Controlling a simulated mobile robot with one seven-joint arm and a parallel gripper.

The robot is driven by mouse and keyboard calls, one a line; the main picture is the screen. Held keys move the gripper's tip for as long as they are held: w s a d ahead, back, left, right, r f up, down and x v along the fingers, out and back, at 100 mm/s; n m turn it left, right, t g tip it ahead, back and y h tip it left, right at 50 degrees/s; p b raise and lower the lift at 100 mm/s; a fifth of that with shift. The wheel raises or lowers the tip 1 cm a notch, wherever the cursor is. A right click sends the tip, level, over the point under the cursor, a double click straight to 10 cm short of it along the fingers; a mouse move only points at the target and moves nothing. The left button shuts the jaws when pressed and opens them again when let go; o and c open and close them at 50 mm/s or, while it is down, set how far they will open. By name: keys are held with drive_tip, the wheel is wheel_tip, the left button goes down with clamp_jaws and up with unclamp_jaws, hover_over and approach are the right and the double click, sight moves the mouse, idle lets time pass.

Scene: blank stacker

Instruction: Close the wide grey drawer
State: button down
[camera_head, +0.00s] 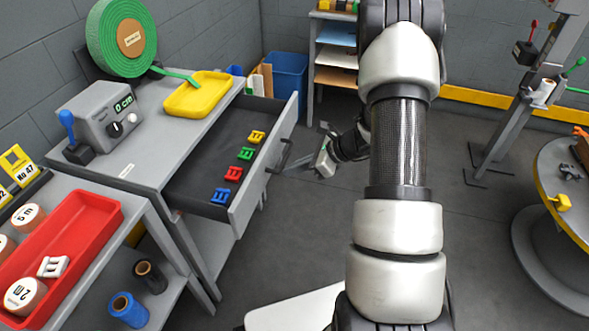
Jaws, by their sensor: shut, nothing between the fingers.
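The wide grey drawer (272,169) is pulled well out of the grey workbench at the left. Its dark inside shows several small coloured pieces in a row: blue, red, green and yellow. A dark bar handle (284,156) is on its front panel. My gripper (290,173) is to the right of the drawer front, close to the handle, with its fingers pointing left toward it. The fingers look closed and empty. I cannot tell whether they touch the handle or front panel.
The bench top (150,150) carries a yellow tray (199,95), a green reel (103,38) and a grey counter box (100,112). A red tray (98,212) is at lower left. A round table (548,190) stands right. The floor right of the drawer is clear.

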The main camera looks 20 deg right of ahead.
drive_tip(key=w+a, duration=0.3)
drive_tip(key=a, duration=0.2)
drive_tip(key=w+a, duration=0.4)
drive_tip(key=a, duration=0.1)
drive_tip(key=w+a, duration=0.3)
drive_tip(key=a, duration=0.2)
drive_tip(key=shift+w+a+b, duration=0.3)
drive_tip(key=shift+a+b, duration=0.05)
drive_tip(key=shift+b, duration=0.05)
drive_tip(key=shift+w+a+r, duration=0.15)
drive_tip(key=shift+w+a, duration=0.2)
drive_tip(key=shift+a, duration=0.1)
